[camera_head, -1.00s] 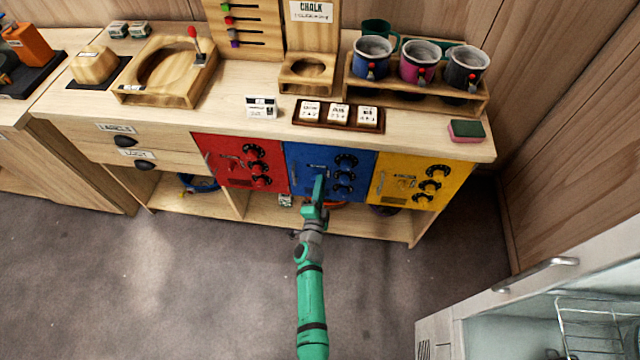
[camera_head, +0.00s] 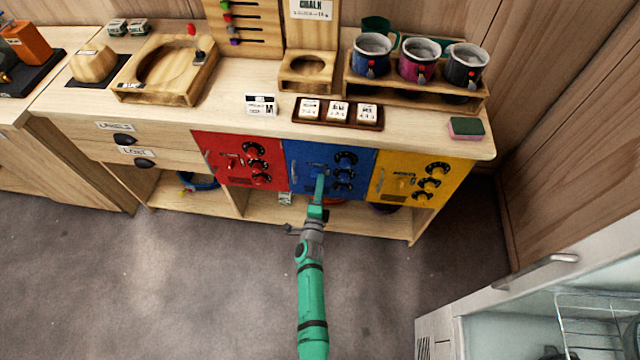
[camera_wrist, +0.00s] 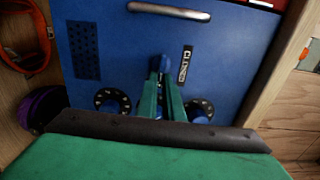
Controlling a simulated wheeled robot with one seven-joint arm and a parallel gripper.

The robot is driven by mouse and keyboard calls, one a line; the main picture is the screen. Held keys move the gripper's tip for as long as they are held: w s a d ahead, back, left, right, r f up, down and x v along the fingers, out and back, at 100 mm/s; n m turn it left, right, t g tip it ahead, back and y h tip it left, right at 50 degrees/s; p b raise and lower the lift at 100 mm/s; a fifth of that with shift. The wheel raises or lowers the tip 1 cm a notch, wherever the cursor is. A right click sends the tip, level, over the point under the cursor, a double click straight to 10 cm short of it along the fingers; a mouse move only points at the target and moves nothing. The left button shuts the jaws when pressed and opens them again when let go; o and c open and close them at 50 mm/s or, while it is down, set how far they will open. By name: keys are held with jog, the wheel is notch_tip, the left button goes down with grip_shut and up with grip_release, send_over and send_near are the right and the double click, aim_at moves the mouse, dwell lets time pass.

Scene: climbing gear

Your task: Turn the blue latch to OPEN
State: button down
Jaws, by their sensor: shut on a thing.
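The blue door (camera_head: 300,155) is the middle of three coloured doors under the counter. My gripper (camera_head: 320,177) reaches up to its front and largely hides the latch in the head view. In the wrist view, the two green fingers of my gripper (camera_wrist: 160,82) are shut on the blue latch (camera_wrist: 158,64), whose rounded end shows beyond the fingertips. A dark label (camera_wrist: 185,66) beside the latch begins with what looks like "CL"; the rest is hard to read. I cannot tell the latch's exact angle.
Black-ringed blue dials (camera_wrist: 112,101) sit close to both sides of my fingers. A metal bar handle (camera_wrist: 168,11) runs along one door edge. The red door (camera_head: 238,160) and yellow door (camera_head: 415,180) flank the blue one. The floor in front is clear.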

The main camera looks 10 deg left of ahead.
jog(key=c, duration=1.9)
grip_release()
jog(key=shift+a+f, duration=0.1)
jog(key=s, duration=1)
jog(key=shift+s, duration=0.4)
